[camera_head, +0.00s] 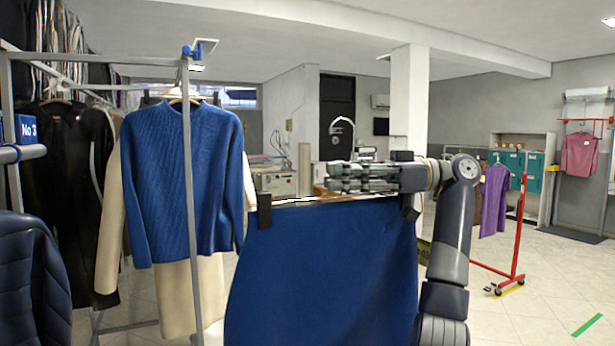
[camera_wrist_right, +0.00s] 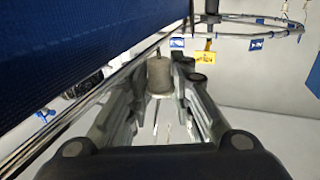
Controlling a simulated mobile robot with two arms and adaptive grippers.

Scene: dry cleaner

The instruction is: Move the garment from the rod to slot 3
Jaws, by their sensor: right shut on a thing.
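A blue skirt (camera_head: 322,275) hangs by dark clips from a thin metal hanger bar (camera_head: 325,200) in the head view. My right gripper (camera_head: 335,178) reaches in from the right just above that bar and is shut on the hanger. In the right wrist view the skirt (camera_wrist_right: 60,45) fills the upper left and the bar runs slanting beside the fingers (camera_wrist_right: 158,80). The exact grip on the hanger is hidden. A blue "No 3" sign (camera_head: 27,128) is on the rack at the left. My left gripper is out of view.
A grey rack post (camera_head: 189,200) stands in front of a blue sweater (camera_head: 180,175) at the left. A navy padded jacket (camera_head: 30,285) is at the left edge. A red stand (camera_head: 518,235) with a purple garment (camera_head: 493,200) is at right.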

